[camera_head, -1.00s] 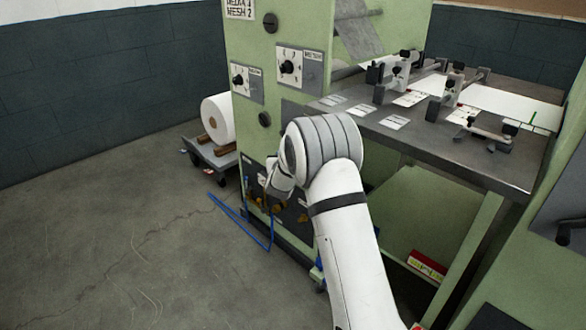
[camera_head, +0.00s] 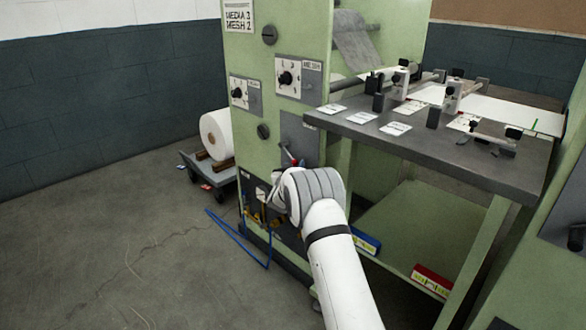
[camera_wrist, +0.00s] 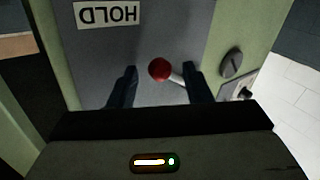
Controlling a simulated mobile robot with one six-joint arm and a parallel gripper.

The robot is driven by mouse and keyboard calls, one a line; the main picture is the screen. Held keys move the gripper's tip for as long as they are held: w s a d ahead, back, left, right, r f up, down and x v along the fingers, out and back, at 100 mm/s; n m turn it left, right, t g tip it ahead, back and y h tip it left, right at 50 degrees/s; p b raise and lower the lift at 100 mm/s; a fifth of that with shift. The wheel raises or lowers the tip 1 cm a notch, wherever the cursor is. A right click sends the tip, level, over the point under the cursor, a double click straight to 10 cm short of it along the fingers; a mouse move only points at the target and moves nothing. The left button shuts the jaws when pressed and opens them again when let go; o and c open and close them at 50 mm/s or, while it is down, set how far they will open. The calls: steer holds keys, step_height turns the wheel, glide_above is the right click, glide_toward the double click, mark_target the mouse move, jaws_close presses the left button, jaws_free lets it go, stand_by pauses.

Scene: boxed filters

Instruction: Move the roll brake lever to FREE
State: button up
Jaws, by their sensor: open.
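The roll brake lever has a red ball knob (camera_wrist: 159,69) on a short pale metal rod, mounted on a grey plate (camera_wrist: 185,30). The knob shows between the two dark fingers of my gripper (camera_wrist: 160,88), which is open, with a gap on each side. A HOLD label (camera_wrist: 107,15) appears upside down on the plate, up and left of the knob. No FREE label is visible. In the head view the grey plate (camera_head: 298,135) is on the green machine's face, with the lever (camera_head: 289,156) just above my wrist; my fingers are hard to make out there.
A grey worktable (camera_head: 450,150) with clamps and white cards juts out right of the plate. Two dial panels (camera_head: 298,78) sit above it. A paper roll (camera_head: 216,135) rests on a cart at left.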

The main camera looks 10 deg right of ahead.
jaws_close()
stand_by(0.5)
